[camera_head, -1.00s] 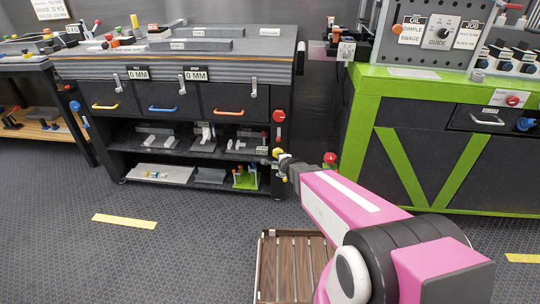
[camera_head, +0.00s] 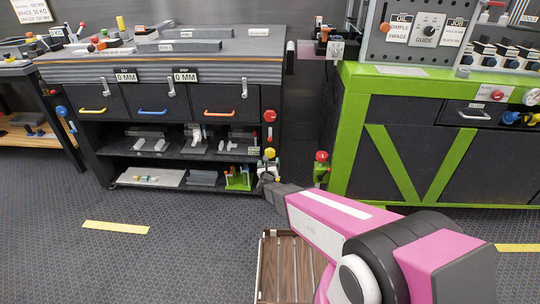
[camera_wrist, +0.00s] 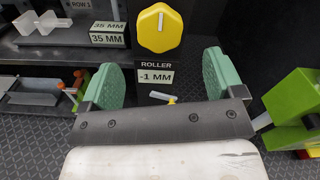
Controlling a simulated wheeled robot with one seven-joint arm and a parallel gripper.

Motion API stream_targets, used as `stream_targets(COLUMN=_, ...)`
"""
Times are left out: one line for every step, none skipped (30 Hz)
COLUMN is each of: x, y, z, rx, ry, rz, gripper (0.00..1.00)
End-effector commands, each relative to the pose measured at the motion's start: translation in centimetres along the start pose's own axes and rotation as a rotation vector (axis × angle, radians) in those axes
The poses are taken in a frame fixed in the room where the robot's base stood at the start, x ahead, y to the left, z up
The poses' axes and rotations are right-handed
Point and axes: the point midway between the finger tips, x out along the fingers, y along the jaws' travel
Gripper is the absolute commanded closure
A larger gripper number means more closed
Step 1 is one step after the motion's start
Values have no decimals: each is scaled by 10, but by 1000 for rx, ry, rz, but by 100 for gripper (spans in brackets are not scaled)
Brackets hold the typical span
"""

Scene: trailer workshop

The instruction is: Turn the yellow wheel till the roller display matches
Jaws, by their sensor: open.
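The wheel also shows small in the head view (camera_head: 269,152). Below it are the ROLLER label and the roller display (camera_wrist: 155,77), which reads -1 MM. My gripper (camera_wrist: 160,80) is open and empty, its two green pads apart on either side of the display, below the wheel and not touching it. In the head view my gripper (camera_head: 268,178) is just below the wheel, its fingertips hard to make out.
Two plates reading 35 MM (camera_wrist: 107,40) are left of the wheel. Two bench-top displays (camera_head: 126,75) read 0 MM. A small yellow-tipped lever (camera_wrist: 160,96) sits below the roller display. A green bench (camera_head: 351,130) stands right; open floor lies in front.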

Motion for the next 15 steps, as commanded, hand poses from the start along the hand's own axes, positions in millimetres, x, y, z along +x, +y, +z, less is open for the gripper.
stream_targets(x=11, y=1, z=-1, rx=-1, ry=-1, rz=-1, gripper=13)
stream_targets(x=16, y=1, z=-2, rx=-1, ry=0, rz=0, gripper=13)
stream_targets(x=23, y=2, z=-2, rx=-1, ry=0, rz=0, gripper=13)
stream_targets(x=29, y=2, z=-2, rx=-1, ry=0, rz=1, gripper=13)
stream_targets(x=34, y=2, z=-2, rx=-1, ry=0, rz=1, gripper=13)
stream_targets(x=42, y=2, z=-2, rx=-1, ry=0, rz=0, gripper=13)
stream_targets(x=48, y=2, z=-2, rx=-1, ry=0, rz=0, gripper=13)
stream_targets(x=53, y=2, z=-1, rx=-1, ry=0, rz=0, gripper=13)
stream_targets(x=60, y=1, z=-1, rx=-1, ry=0, rz=0, gripper=13)
stream_targets(x=64, y=1, z=-2, rx=-1, ry=1, rz=0, gripper=13)
stream_targets(x=68, y=1, z=-2, rx=-2, ry=1, rz=1, gripper=13)
stream_targets(x=72, y=1, z=-2, rx=-2, ry=1, rz=1, gripper=13)
stream_targets(x=75, y=1, z=-2, rx=-2, ry=1, rz=1, gripper=13)
stream_targets(x=78, y=1, z=-1, rx=-2, ry=1, rz=1, gripper=13)
stream_targets(x=80, y=1, z=-1, rx=-2, ry=1, rz=1, gripper=13)
